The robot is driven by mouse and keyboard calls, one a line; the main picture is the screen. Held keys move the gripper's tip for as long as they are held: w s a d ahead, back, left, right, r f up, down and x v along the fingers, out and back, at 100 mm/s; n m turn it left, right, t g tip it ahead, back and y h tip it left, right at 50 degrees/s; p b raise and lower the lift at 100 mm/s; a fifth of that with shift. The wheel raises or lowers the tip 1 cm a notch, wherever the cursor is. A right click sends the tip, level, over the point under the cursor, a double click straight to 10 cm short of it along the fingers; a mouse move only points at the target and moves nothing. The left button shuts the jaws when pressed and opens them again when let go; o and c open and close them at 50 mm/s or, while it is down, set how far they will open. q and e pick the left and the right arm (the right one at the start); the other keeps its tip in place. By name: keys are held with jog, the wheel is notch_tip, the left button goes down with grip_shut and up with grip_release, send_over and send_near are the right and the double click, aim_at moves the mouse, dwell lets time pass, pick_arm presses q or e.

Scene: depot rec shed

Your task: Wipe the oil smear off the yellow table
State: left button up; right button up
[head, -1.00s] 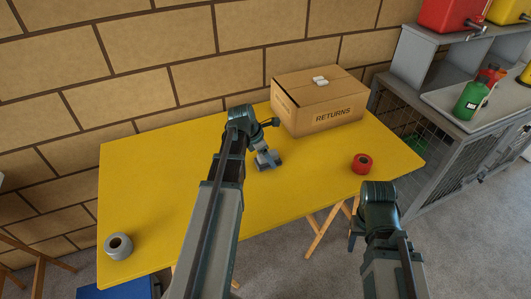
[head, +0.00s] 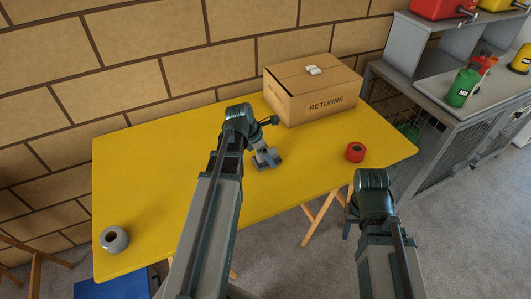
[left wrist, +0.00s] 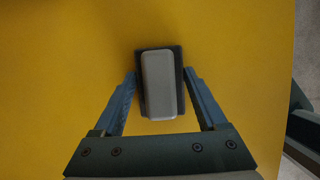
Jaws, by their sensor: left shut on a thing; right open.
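The yellow table (head: 150,185) stands against the block wall. My left gripper (head: 268,159) is low over the table's middle, in front of the box. In the left wrist view it is shut on a pale grey block with a dark base (left wrist: 159,85), probably a wiping pad, with a finger on each side. I cannot tell whether the block touches the tabletop. No oil smear shows in either view; my left arm hides part of the table. My right gripper (head: 348,228) is open and empty, off the table's front edge at the right.
A cardboard RETURNS box (head: 313,98) stands at the table's back right with small white things on top. A red tape roll (head: 355,152) lies near the right front and a grey roll (head: 114,239) at the left front. A grey cage unit (head: 450,140) stands right of the table.

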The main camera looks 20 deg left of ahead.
aim_at(280, 176)
pick_arm(q)
jog(key=shift+s+d, duration=0.15)
jog(key=shift+s, duration=0.1)
jog(key=shift+s+d, duration=1)
jog(key=shift+d, duration=0.3)
jog(key=shift+s+d+f, duration=0.1)
jog(key=shift+s+d, duration=1.15)
jog(key=shift+d, duration=0.1)
notch_tip(280, 176, up, 6)
jog(key=p, duration=0.6)
jog(key=shift+w, duration=0.1)
